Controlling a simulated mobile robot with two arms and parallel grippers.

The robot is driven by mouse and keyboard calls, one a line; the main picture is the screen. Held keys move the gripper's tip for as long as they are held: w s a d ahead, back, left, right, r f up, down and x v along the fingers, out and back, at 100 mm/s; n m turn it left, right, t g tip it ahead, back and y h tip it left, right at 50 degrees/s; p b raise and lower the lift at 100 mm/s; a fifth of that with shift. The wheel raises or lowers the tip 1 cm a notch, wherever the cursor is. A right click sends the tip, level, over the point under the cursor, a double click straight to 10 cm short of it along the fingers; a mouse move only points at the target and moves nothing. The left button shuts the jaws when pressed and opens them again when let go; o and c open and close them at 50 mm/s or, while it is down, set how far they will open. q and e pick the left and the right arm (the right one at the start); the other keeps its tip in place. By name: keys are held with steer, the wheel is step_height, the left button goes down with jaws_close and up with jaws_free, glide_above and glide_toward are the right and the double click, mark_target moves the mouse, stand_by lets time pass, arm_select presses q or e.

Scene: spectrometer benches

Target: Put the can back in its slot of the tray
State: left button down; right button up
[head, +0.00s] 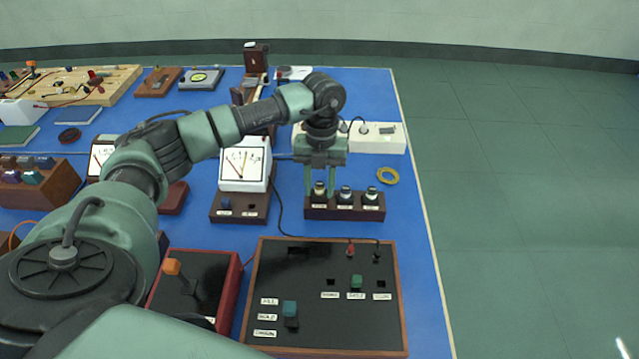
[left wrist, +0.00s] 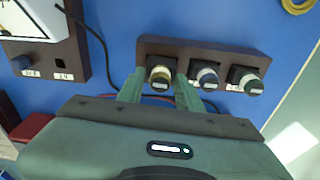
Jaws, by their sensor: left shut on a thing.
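The tray (head: 344,213) is a dark brown wooden block with white labels on its front, on the blue bench top; it also shows in the left wrist view (left wrist: 215,58). The can (head: 319,188), dark-topped with a pale yellowish body, is at the tray's left slot. My left gripper (head: 319,192) points down with a finger on each side of this can, shut on it. The left wrist view shows the can (left wrist: 160,78) between the fingers; its lower end is hidden, so I cannot tell if it is fully seated. Two similar cans stand in the middle and right slots. My right gripper is not in view.
A white meter (head: 244,168) on a brown base stands left of the tray. A yellow ring (head: 388,176) lies to its right, near the bench edge. A white box (head: 378,138) is behind. A black panel (head: 325,310) with switches lies in front.

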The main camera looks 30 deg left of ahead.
arm_select(q)
steer(key=shift+f, duration=0.45)
steer(key=c, duration=0.9)
jaws_free()
steer(key=shift+o, duration=0.2)
steer(key=shift+r, duration=0.15)
steer(key=r, duration=0.2)
steer(key=r+b, duration=0.1)
steer(key=r, duration=0.3)
steer(key=shift+w+a, duration=0.15)
steer(key=shift+w, duration=0.25)
steer(key=shift+r+b, duration=0.3)
steer(key=shift+r, duration=0.45)
steer(key=shift+r, duration=0.1)
